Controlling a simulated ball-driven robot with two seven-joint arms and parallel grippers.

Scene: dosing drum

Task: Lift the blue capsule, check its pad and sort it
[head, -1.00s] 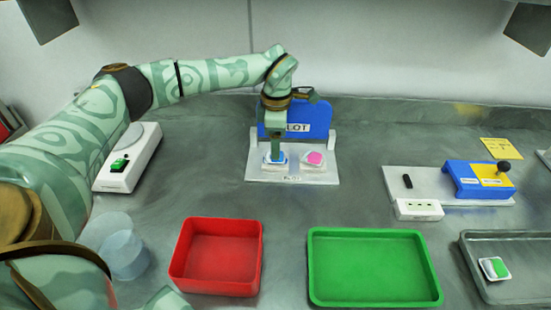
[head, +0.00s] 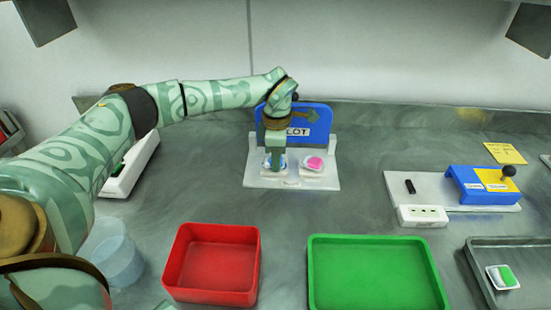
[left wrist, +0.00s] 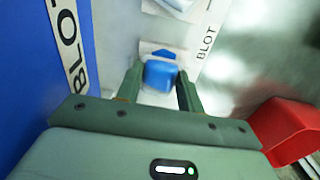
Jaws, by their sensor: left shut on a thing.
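The blue capsule (left wrist: 160,74) sits between the two fingers of my left gripper (left wrist: 160,90) in the left wrist view. The gripper is shut on it, at the left pad place of the white blot stand. In the head view my left gripper (head: 275,165) points down there and hides most of the capsule. A white pad edge shows beside the capsule in the wrist view; its face is hidden. A pink capsule (head: 314,163) sits on a white pad to the right on the same stand (head: 330,181). My right gripper is not in view.
A blue panel marked "LOT" (head: 318,119) stands behind. A red tray (head: 212,265) and a green tray (head: 375,272) stand in front. A grey tray (head: 478,262) at right holds a green-and-white piece (head: 503,277). A blue-and-yellow device (head: 483,185) stands behind it. A clear cup (head: 115,258) is at left.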

